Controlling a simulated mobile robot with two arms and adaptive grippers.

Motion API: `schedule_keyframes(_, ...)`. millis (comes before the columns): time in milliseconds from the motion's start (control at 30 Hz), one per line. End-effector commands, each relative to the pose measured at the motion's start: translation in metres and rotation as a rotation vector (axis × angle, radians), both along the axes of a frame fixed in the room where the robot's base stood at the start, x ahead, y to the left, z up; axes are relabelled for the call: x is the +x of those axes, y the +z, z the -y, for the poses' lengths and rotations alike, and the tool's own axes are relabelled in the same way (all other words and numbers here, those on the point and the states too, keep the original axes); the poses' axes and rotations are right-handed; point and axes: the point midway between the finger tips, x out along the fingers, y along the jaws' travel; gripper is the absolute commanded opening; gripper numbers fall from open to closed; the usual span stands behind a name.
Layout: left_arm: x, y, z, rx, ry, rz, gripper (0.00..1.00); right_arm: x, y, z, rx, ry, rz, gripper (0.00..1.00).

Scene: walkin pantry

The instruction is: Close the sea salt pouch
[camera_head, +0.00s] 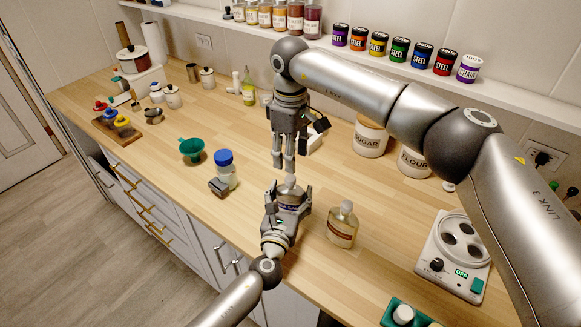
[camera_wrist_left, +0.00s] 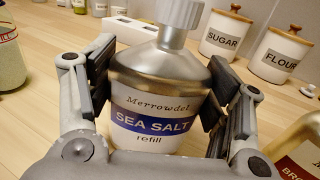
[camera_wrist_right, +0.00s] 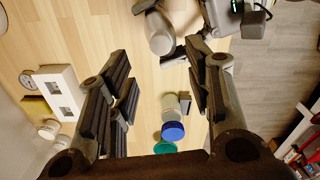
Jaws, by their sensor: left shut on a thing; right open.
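The sea salt pouch (camera_head: 289,198) stands upright on the counter, silver with a blue label band. In the left wrist view the pouch (camera_wrist_left: 155,105) reads "SEA SALT refill" and has a pale ridged cap (camera_wrist_left: 181,14) at its top; whether it is fully tightened cannot be told. My left gripper (camera_head: 289,207) is shut around the pouch body, one finger on each side. My right gripper (camera_head: 283,166) points down just above the pouch, open and empty. In the right wrist view the cap (camera_wrist_right: 161,42) lies beyond the fingertips, between them.
A brown-labelled pouch (camera_head: 342,225) stands close on the right. A blue-lidded jar (camera_head: 225,168), grey block (camera_head: 218,187) and green funnel (camera_head: 191,148) are left. Sugar (camera_head: 370,138) and flour (camera_head: 413,162) canisters stand behind. A burner-like device (camera_head: 455,250) is at right.

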Motion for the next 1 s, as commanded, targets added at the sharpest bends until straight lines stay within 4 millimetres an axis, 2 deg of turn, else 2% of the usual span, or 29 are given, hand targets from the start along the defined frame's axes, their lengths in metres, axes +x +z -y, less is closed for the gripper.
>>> schedule_keyframes(100,0.0,0.0,0.0,0.0,0.0,-0.001,0.06,0.001,0.025,0.0,0.001,-0.001,0.002,0.47)
schedule_keyframes(300,0.0,0.0,0.0,0.0,0.0,-0.001,0.06,0.0,0.049,0.0,0.0,-0.002,0.0,0.47)
schedule_keyframes(667,0.0,0.0,0.0,0.0,0.0,0.0,0.06,0.0,0.054,0.0,0.0,-0.001,-0.001,0.47)
schedule_keyframes(700,0.0,0.0,0.0,0.0,0.0,0.0,0.77,0.0,0.054,0.0,0.0,-0.001,-0.001,0.47)
schedule_keyframes(867,0.0,0.0,0.0,0.0,0.0,0.0,0.97,0.0,0.054,0.0,0.0,-0.001,-0.001,0.47)
schedule_keyframes(1000,0.0,0.0,0.0,0.0,0.0,0.0,0.98,0.0,0.054,0.0,0.0,-0.001,-0.001,0.47)
